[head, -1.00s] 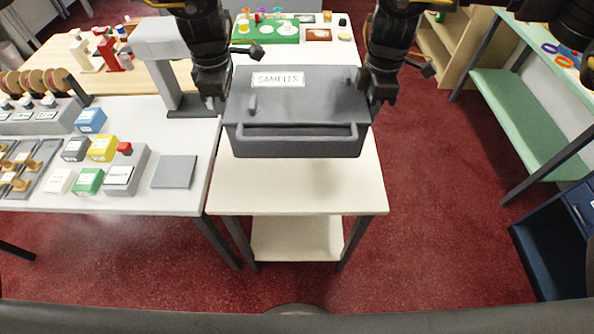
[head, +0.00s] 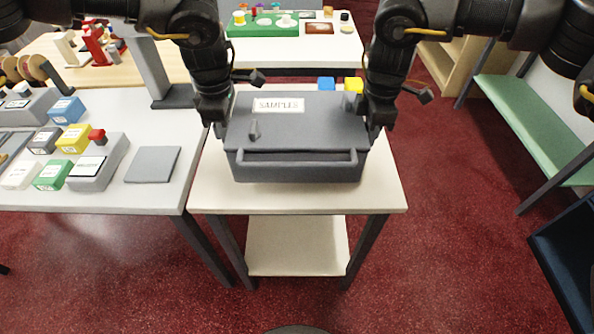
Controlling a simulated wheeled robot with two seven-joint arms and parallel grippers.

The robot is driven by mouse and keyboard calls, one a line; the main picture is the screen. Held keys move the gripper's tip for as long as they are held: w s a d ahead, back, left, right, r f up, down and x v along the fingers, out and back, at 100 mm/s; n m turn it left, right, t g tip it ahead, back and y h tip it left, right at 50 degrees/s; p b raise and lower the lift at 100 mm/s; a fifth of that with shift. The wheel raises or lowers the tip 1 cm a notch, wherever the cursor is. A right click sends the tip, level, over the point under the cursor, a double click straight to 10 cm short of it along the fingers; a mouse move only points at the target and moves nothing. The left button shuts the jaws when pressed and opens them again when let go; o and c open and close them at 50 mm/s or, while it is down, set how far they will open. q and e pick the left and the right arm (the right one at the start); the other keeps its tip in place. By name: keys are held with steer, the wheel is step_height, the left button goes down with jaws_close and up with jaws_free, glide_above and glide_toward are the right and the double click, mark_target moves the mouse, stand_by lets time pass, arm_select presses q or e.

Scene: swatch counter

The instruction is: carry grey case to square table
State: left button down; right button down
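The grey case (head: 290,130), with a "SAMPLES" label on its lid and a bar handle in front, is level over the small cream table (head: 300,200). I cannot tell whether its base touches the tabletop. My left gripper (head: 217,118) is at the case's left side and my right gripper (head: 376,120) at its right side. Both appear shut on the case's sides; the fingertips are partly hidden.
A blue block (head: 326,84) and a yellow block (head: 353,85) show behind the case. A counter (head: 120,198) with boxes and a grey pad (head: 153,164) stands at left. A white table (head: 320,50) with a green tray stands behind.

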arm_select(q)
steer(key=shift+r, duration=0.15)
arm_select(e)
steer(key=shift+r, duration=0.1)
arm_select(q)
steer(key=shift+f, duration=0.25)
arm_select(e)
steer(key=shift+f, duration=0.25)
